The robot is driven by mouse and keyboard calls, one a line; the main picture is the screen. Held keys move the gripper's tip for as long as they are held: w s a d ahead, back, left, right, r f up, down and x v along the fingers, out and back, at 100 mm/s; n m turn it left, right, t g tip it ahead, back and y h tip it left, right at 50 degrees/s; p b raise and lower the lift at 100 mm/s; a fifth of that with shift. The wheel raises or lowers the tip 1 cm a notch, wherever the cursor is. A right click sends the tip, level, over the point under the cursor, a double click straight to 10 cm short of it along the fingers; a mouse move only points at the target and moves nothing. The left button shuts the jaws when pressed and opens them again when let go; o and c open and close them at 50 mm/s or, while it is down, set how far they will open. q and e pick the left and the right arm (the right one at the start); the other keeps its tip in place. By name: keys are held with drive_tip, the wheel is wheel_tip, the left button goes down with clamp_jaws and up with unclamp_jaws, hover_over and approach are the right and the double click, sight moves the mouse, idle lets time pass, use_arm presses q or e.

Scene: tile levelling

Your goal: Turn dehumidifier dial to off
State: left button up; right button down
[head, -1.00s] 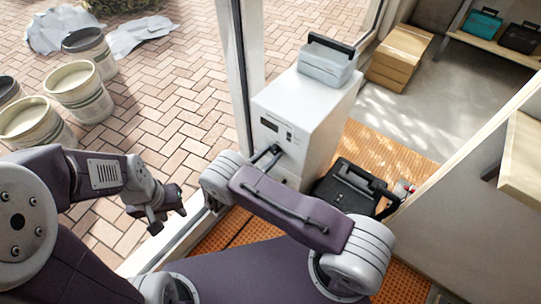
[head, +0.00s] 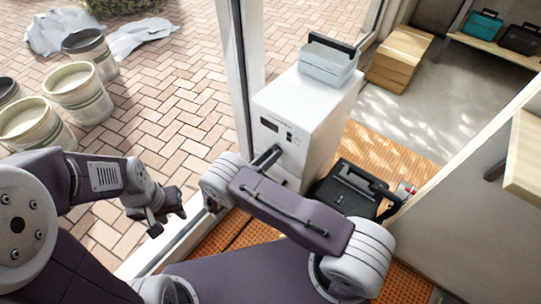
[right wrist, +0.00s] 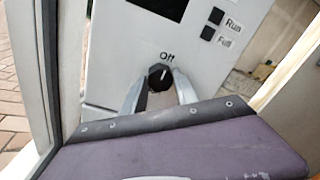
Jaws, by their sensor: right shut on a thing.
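The dehumidifier (head: 305,115) is a white box standing upright beside the door frame, with a dark display on its front. In the right wrist view its black dial (right wrist: 159,77) sits below the printed word "Off", and a pale pointer mark on it points up, roughly at that word. My right gripper (head: 270,157) reaches the front panel; in the right wrist view its two fingers (right wrist: 160,84) are shut on the dial from both sides. In the head view the dial is hidden behind the gripper. My left gripper (head: 168,217) hangs empty at the left, fingers apart, away from the dehumidifier.
A clear container with a black handle (head: 328,64) sits on top of the dehumidifier. A black case (head: 345,190) stands close to its right on orange matting (head: 385,150). The door frame (head: 238,70) is just left. Several buckets (head: 78,92) stand on the paving outside.

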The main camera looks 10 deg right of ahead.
idle(0.4)
drive_tip(key=c, duration=0.9)
unclamp_jaws()
drive_tip(key=shift+c, duration=0.2)
